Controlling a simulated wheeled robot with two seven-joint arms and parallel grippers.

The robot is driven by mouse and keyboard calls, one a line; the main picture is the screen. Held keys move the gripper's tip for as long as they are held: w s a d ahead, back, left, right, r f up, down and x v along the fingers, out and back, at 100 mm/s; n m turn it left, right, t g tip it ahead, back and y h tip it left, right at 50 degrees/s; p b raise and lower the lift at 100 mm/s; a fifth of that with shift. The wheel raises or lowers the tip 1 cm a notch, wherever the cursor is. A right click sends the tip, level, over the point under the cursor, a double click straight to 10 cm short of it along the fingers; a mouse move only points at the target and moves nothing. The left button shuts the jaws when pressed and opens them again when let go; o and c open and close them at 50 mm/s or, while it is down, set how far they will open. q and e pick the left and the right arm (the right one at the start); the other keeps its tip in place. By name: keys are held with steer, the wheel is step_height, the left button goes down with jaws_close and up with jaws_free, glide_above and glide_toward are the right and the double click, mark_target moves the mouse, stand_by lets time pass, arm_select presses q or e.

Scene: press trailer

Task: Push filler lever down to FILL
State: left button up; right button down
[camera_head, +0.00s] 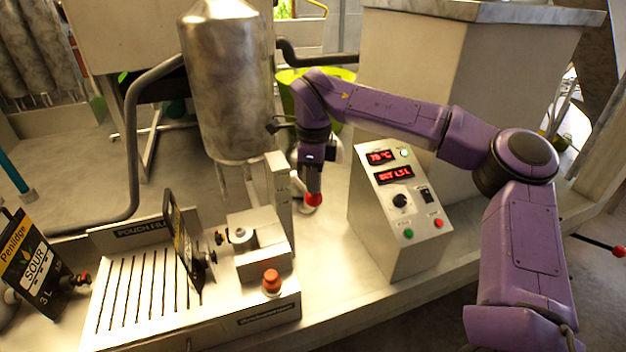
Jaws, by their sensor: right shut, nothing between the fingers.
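The filler lever's red ball knob (313,200) shows beside the filler column (279,190), just right of it. My right gripper (314,184) points down directly above this knob, with its fingers shut and empty. The fingertips look very close to the knob or touching it; I cannot tell which. The lever's arm and any FILL marking are hidden or too small to read. The pouch filler (262,240) stands below the column, with a pouch (183,240) clamped upright at its left. My left gripper is not in view.
A steel tank (225,90) stands behind the filler. A control box (400,215) with red displays stands close to the right. An orange-red button (271,280) is at the filler's front. Another pouch (30,262) is at far left. The slatted drip tray (140,290) has free room.

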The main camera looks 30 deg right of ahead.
mark_target(315, 200)
steer(key=shift+s+f+b, duration=0.2)
steer(key=shift+f+b, duration=0.3)
steer(key=shift+f, duration=0.3)
steer(key=shift+s+f+b, duration=0.15)
steer(key=shift+f+b, duration=0.35)
steer(key=shift+f, duration=0.25)
steer(key=shift+f+b, duration=0.65)
steer(key=shift+f, duration=0.4)
steer(key=shift+r, duration=0.15)
step_height(315, 200, up, 10)
steer(key=p, duration=1)
steer(key=shift+s, duration=0.1)
steer(key=shift+a, duration=0.1)
